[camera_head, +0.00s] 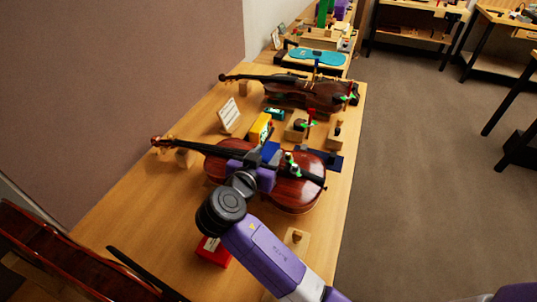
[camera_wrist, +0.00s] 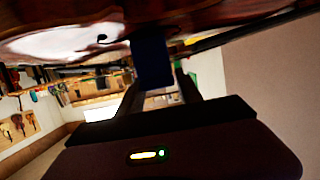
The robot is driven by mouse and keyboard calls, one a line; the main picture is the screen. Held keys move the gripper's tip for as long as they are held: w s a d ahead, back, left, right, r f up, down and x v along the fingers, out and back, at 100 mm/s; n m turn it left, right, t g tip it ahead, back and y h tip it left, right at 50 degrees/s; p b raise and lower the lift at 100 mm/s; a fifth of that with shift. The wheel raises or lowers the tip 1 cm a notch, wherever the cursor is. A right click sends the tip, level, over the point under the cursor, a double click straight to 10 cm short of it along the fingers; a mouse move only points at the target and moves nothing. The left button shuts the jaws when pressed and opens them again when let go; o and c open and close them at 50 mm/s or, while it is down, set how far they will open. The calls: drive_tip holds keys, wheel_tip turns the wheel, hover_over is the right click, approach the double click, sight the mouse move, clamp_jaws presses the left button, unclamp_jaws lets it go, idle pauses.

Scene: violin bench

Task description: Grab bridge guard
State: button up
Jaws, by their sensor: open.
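A dark blue block, which looks like the bridge guard (camera_wrist: 152,62), shows in the wrist view by the violin body. In the head view, a blue piece (camera_head: 270,151) shows at the middle of the near violin (camera_head: 300,192), just beyond my wrist. My gripper (camera_wrist: 160,88) is open, with its two dark fingers pointing at the blue block. The block appears between or just ahead of the fingertips; I cannot tell whether they touch it. In the head view my purple wrist hides the fingers and part of the violin.
A second violin (camera_head: 311,92) lies farther back. A yellow box (camera_head: 260,128), a white card on a stand (camera_head: 229,115) and small wooden blocks stand between the violins. A red box (camera_head: 212,251) is beside my arm. Another violin (camera_head: 50,250) is at the lower left. The table's right edge is close.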

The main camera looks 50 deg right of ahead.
sight(272, 147)
drive_tip(key=p+x, duration=0.1)
drive_tip(key=x, duration=0.3)
drive_tip(key=shift+r, duration=0.15)
drive_tip(key=shift+w+d+f, duration=0.1)
drive_tip(key=shift+d+f, duration=0.15)
drive_tip(key=shift+d, duration=0.05)
clamp_jaws()
drive_tip(key=shift+r, duration=0.1)
